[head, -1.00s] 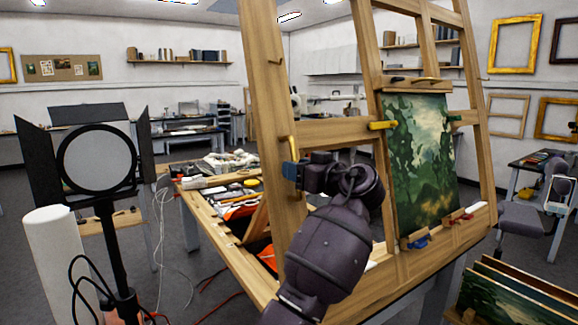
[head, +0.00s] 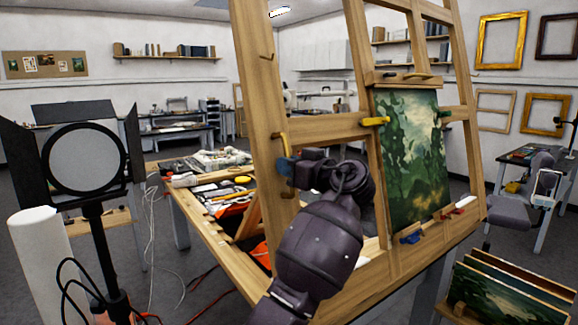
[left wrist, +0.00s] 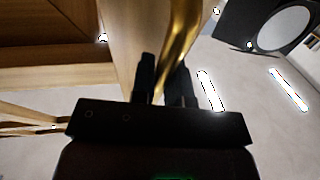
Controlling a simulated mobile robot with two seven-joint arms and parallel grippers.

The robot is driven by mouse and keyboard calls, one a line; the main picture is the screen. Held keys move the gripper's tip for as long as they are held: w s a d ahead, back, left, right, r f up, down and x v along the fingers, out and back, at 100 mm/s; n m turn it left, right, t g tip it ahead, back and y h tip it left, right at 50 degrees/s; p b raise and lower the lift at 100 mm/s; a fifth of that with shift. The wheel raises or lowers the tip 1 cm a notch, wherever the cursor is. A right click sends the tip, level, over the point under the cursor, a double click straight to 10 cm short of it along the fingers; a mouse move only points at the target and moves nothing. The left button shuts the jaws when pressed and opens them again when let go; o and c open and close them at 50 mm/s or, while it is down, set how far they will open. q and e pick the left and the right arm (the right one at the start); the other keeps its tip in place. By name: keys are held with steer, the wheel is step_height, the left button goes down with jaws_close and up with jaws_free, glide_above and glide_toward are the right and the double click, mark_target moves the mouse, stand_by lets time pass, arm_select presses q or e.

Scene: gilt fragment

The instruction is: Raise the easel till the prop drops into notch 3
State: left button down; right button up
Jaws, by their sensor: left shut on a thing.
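The wooden easel (head: 262,90) stands tilted on a workbench and carries a green landscape painting (head: 412,155). A brass handle (head: 283,150) is fixed to its left post. My left gripper (head: 287,168) is at that post with its blue fingertips at the handle. In the left wrist view, the two dark fingers of my left gripper (left wrist: 166,82) close about the lower part of the brass handle (left wrist: 180,50). A slanted wooden strut (head: 248,216) shows behind the left post, probably the prop; its lower end and the notches cannot be made out. My right gripper is not in view.
A black studio lamp (head: 84,158) and a white roll (head: 40,250) stand at left. Tools crowd the bench (head: 185,195) behind the easel. Cables lie on the floor.

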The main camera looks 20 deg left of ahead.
arm_select(q)
steer(key=shift+s+d+b, duration=0.1)
steer(key=shift+d+b, duration=0.1)
steer(key=shift+b, duration=0.3)
steer(key=shift+s+d+f+b, duration=0.1)
steer(key=shift+s+d+b, duration=0.15)
steer(key=shift+d+b, duration=0.25)
steer(key=shift+s+d+r, duration=0.15)
steer(key=shift+s+r, duration=0.05)
steer(key=shift+s, duration=0.1)
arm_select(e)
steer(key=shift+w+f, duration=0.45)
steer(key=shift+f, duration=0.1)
arm_select(q)
steer(key=c, duration=1.1)
jaws_free()
steer(key=shift+w, duration=0.1)
